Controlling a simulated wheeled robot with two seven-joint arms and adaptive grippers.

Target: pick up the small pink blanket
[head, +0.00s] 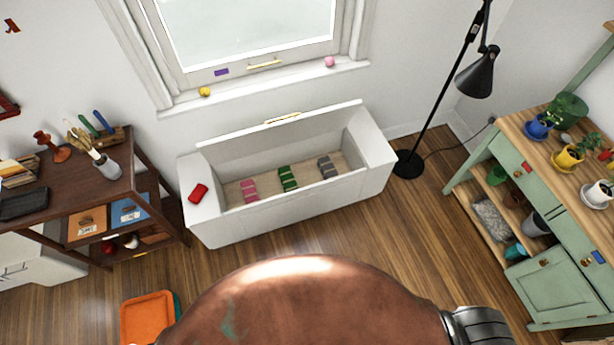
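The small pink blanket (249,190) lies folded at the left inside an open white storage bench (290,218) under the window. It looks striped. A green folded cloth (288,179) lies to its right, and a grey folded cloth (327,167) lies further right, with bare bench floor between them. The lid (279,128) stands raised at the back. Neither of my grippers shows in the head view.
A red item (199,192) sits on the bench's left end. A dark wooden shelf (75,190) stands left, a black floor lamp (408,163) and green cabinet (550,275) right. A large copper-coloured rounded shape (300,300) fills the bottom; an orange tray (147,318) lies beside it.

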